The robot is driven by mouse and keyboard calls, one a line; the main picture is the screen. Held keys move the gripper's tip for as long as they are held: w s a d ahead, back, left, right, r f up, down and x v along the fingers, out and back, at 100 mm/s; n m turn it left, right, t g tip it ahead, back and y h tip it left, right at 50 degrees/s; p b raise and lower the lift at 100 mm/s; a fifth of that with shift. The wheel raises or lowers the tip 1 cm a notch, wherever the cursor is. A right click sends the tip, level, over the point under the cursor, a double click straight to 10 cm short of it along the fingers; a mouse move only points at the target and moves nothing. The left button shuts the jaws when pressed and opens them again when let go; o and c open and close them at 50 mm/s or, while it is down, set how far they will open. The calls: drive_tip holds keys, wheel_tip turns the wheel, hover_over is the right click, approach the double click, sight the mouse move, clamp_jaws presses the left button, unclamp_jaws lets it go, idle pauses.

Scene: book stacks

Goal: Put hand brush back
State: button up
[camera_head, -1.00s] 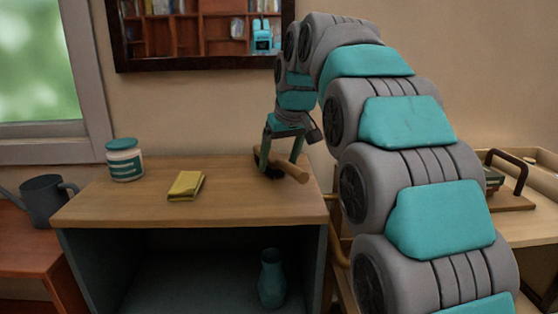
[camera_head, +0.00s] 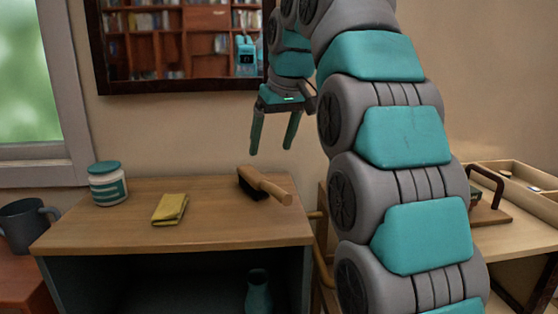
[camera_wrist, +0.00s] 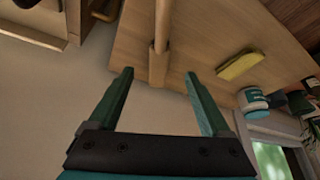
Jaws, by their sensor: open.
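The hand brush (camera_head: 264,186) has a wooden handle and dark bristles. It lies on the wooden cabinet top (camera_head: 120,232), near the back right, its handle pointing right and toward the front edge. It also shows in the wrist view (camera_wrist: 160,45), beyond the fingers. My gripper (camera_head: 271,151) is open and empty, above the brush and apart from it. Both fingers also show spread in the wrist view (camera_wrist: 158,75), with nothing between them.
A yellow cloth (camera_head: 170,209) and a white and teal jar (camera_head: 108,184) stand left on the top. A grey mug (camera_head: 25,225) is at far left. A teal vase (camera_head: 259,292) stands inside the cabinet. A wooden tray (camera_head: 515,185) is on the right table. A framed mirror (camera_head: 180,88) hangs behind.

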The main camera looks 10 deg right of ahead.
drive_tip(key=s+d+f+m+g, duration=0.1)
drive_tip(key=s+d+f+g, duration=0.1)
drive_tip(key=s+f, duration=0.9)
drive_tip(key=s+d+f+m+g+h, duration=0.1)
drive_tip(key=s+d+f, duration=0.3)
drive_tip(key=s+f, duration=0.7)
drive_tip(key=s+d+f+m+g, duration=0.2)
drive_tip(key=s+d+f+g, duration=0.1)
drive_tip(key=s+f, duration=0.9)
drive_tip(key=s, duration=0.4)
drive_tip(key=shift+d+m+h, duration=0.3)
drive_tip(key=shift+h, duration=0.1)
drive_tip(key=shift+s, duration=0.1)
drive_tip(key=shift+c, duration=0.3)
